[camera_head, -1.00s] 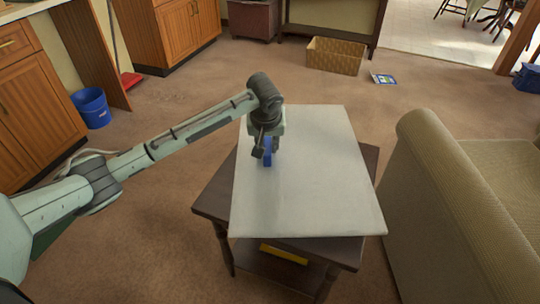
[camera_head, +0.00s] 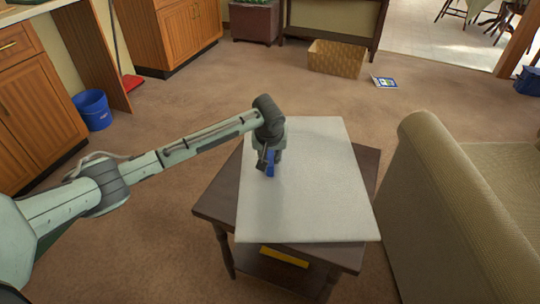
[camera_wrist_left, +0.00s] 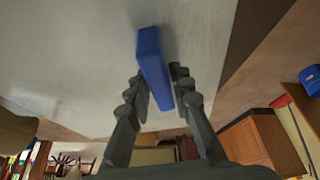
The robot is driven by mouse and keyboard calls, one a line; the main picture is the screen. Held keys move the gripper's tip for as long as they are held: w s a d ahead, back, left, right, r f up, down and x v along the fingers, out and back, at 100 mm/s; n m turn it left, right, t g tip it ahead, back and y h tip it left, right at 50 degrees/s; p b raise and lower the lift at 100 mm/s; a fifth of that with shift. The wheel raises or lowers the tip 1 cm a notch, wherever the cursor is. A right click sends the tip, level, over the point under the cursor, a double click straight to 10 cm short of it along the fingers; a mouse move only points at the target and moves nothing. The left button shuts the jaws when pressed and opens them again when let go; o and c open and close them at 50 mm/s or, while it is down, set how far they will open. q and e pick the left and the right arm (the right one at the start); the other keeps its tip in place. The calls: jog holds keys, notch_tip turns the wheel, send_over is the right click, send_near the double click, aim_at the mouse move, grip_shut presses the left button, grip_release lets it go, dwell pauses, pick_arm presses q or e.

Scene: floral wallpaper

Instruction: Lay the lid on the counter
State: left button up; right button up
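The lid (camera_head: 310,210) is a large pale grey, flat board with a blue handle (camera_head: 271,171) standing up from it. It lies over a dark brown side table (camera_head: 215,205) in the head view and covers most of its top. I cannot tell whether the lid touches the table. My left gripper (camera_wrist_left: 158,88) is shut on the handle, one finger on each side, and the blue handle also shows in the left wrist view (camera_wrist_left: 152,60). A kitchen counter top (camera_head: 18,42) shows at the upper left. My right gripper is not in view.
A beige sofa (camera_head: 420,180) stands close on the right of the table. A yellow item (camera_head: 284,256) is on the table's lower shelf. A blue bucket (camera_head: 92,109) and a wicker basket (camera_head: 336,58) are on the floor.

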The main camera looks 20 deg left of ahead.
pick_arm(q)
jog(key=o, duration=0.3)
jog(key=shift+r, duration=0.1)
